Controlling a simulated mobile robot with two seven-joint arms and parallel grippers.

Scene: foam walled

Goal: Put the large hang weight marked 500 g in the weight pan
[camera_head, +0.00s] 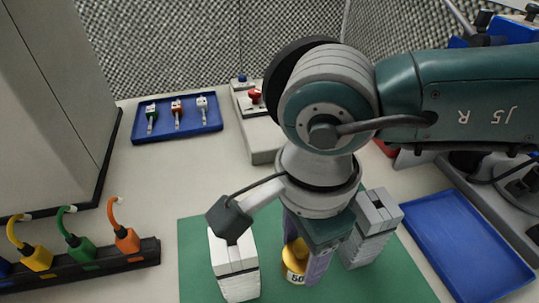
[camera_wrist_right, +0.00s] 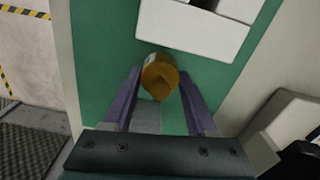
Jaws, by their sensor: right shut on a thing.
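A yellow hang weight (camera_head: 293,266) with a white label stands low over the green mat; "50" shows and the rest of the label is hidden by a finger. My right gripper (camera_head: 307,262) reaches down from above, its purple fingers around the weight, shut on it. In the right wrist view, the weight (camera_wrist_right: 159,76) shows as an orange-brown round body between the fingertips (camera_wrist_right: 158,84). I cannot tell whether it touches the mat. I cannot pick out the weight pan with certainty. My left gripper is not in view.
A white block (camera_head: 236,271) and a grey block (camera_head: 368,230) stand on the green mat (camera_head: 195,262) on either side of the gripper. An empty blue tray (camera_head: 468,245) lies right. Another blue tray (camera_head: 185,132) holds small connectors. Coloured plugs (camera_head: 80,248) stand in a black rack.

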